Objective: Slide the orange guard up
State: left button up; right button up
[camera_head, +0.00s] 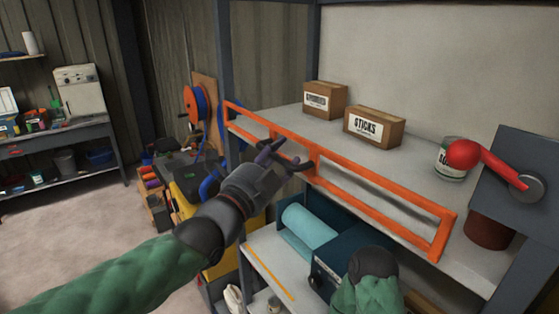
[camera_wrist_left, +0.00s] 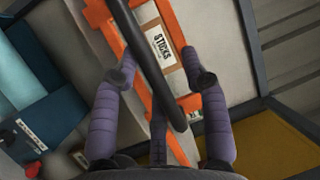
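The orange guard (camera_head: 385,199) is a long rectangular frame with an upright bar near its middle, running along the shelf's front edge. It also shows in the left wrist view (camera_wrist_left: 100,18). My left gripper (camera_head: 284,156) is in front of the guard, left of its middle bar. Its purple fingers are spread, and in the wrist view the gripper (camera_wrist_left: 162,78) has parts of the guard between or behind its fingers. A dark bar (camera_wrist_left: 146,62) crosses there; I cannot tell what it belongs to or whether the fingers touch anything. My right gripper is not seen.
A red lever (camera_head: 489,164) is mounted at the right. A blue machine (camera_head: 335,262) sits below the guard. Grey posts frame the shelf.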

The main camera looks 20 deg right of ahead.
pick_arm(q)
jog(key=shift+w+a+r, duration=0.1)
jog(key=shift+w+a, duration=0.05)
jog(key=shift+a, duration=0.1)
dwell(0.4)
jog(key=v, duration=1.2)
